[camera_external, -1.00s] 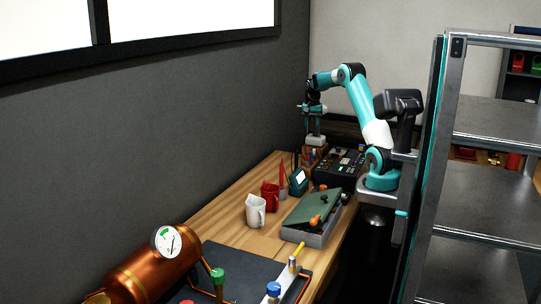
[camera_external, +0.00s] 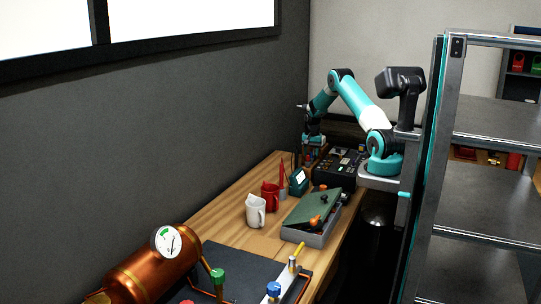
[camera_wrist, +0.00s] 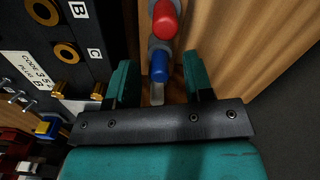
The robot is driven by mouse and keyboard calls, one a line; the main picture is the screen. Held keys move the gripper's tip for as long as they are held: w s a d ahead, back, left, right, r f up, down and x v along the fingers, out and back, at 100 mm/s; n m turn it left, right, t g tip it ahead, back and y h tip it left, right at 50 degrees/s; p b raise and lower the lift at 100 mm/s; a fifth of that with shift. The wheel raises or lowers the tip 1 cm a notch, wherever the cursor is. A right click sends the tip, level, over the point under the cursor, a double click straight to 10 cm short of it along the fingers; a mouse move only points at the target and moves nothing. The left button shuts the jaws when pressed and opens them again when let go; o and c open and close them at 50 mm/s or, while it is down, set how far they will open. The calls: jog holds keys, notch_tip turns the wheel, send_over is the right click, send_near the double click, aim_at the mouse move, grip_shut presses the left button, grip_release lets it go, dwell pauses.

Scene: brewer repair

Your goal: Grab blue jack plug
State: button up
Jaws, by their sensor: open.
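The blue jack plug (camera_wrist: 161,66) shows in the wrist view, between the two teal fingers of my gripper (camera_wrist: 160,84). A finger stands on each side of it with visible gaps, so the fingers are open and not clamped on it. A pale metal tip shows at its lower end. A red jack plug (camera_wrist: 166,18) lies just beyond it in line. In the external view my gripper (camera_external: 313,141) is low at the far end of the bench; the blue plug cannot be made out there.
A black panel (camera_wrist: 85,18) with brass sockets and letter labels is at left in the wrist view. Wood surface (camera_wrist: 225,30) is at right. In the external view, a dark control box (camera_external: 338,165), red mug (camera_external: 270,196) and white mug (camera_external: 255,211) stand on the bench.

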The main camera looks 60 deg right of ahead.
jog(key=shift+f, duration=0.25)
grip_shut()
jog(key=shift+r, duration=0.1)
